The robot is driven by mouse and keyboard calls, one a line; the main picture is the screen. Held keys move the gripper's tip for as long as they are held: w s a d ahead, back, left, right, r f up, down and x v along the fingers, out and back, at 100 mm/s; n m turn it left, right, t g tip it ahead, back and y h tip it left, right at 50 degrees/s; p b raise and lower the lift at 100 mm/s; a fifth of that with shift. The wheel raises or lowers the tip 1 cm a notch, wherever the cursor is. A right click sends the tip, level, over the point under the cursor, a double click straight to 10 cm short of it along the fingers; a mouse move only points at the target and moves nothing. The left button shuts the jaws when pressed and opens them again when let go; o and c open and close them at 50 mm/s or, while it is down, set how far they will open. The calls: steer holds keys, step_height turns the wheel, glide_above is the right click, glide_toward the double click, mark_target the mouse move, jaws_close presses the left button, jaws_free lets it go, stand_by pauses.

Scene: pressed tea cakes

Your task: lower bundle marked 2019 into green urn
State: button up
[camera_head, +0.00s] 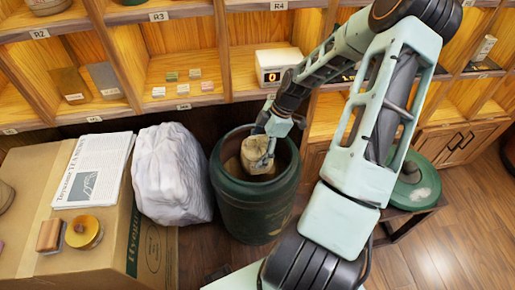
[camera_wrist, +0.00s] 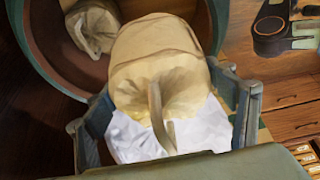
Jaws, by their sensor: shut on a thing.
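My gripper (camera_head: 270,133) is shut on a beige paper-wrapped bundle (camera_head: 256,157), with a finger on each side of it. In the wrist view the bundle (camera_wrist: 165,50) shows its gathered, twisted end toward the camera; no 2019 mark is readable. In the head view the bundle appears within the round mouth of the dark green urn (camera_head: 243,212). How deep it sits is unclear. The urn's rim also shows in the wrist view (camera_wrist: 48,72), with another wrapped bundle (camera_wrist: 93,28) inside, apart from the held one.
A white bag (camera_head: 172,172) stands close left of the urn, beside a cardboard box (camera_head: 30,170) bearing a newspaper (camera_head: 95,168) and small tins. Wooden shelves (camera_head: 150,48) run behind. A green lid (camera_head: 415,190) lies on a low stand at right.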

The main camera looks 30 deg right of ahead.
step_height(320, 180, down, 14)
steer(key=b, duration=0.9)
steer(key=shift+f, duration=0.15)
stand_by(1.5)
steer(key=shift+f+b, duration=0.95)
steer(key=shift+f, duration=0.5)
stand_by(1.1)
steer(key=o, duration=1.8)
steer(key=v, duration=1.1)
steer(key=shift+d+r, duration=0.1)
steer(key=shift+r, duration=0.4)
